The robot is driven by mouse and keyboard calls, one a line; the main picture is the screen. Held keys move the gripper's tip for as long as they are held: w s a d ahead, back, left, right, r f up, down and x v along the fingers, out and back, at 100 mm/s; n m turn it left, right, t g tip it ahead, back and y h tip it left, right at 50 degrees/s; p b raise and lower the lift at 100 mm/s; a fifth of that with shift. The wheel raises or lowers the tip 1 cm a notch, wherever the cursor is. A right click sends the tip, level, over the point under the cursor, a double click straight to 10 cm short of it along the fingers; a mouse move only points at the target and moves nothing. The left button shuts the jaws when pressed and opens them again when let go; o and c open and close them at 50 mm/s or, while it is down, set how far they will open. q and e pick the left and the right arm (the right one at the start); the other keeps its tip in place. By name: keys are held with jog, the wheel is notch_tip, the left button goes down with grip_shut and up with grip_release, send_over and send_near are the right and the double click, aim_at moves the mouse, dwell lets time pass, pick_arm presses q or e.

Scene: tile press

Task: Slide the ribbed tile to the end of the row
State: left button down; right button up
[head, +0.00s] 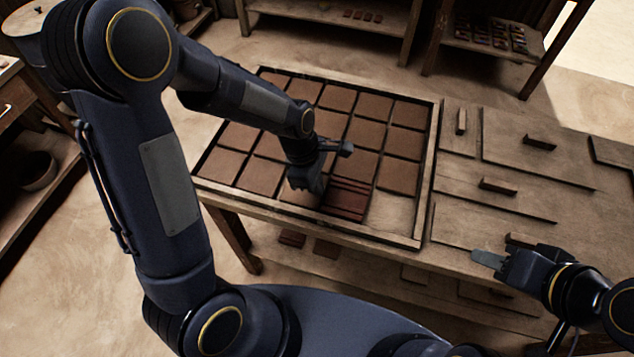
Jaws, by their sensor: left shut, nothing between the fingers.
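The ribbed tile (347,199) is dark reddish brown with raised bars. It lies in the front row of a wooden tray (428,180), with plain brown tiles (260,176) to its left and behind it. A bare, tile-sized space (391,213) is to its right, at the front right corner. My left gripper (312,184) is shut and empty, pointing down at the left edge of the ribbed tile. I cannot tell whether it touches the tile. My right gripper (488,258) is over the bench, right of the tray; its finger gap is not clear.
The tray's raised rim borders the tiles. Right of it, the bench holds flat wooden boards (475,214) with dark handles (497,187) and a small upright block (461,121). Shelves with small tiles (490,35) stand behind. A lower shelf runs under the bench.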

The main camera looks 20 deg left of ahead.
aim_at(364, 203)
pick_arm(q)
jog(key=d+p, duration=0.1)
jog(key=d, duration=1)
jog(key=shift+s, duration=0.2)
pick_arm(e)
jog(key=shift+r, duration=0.65)
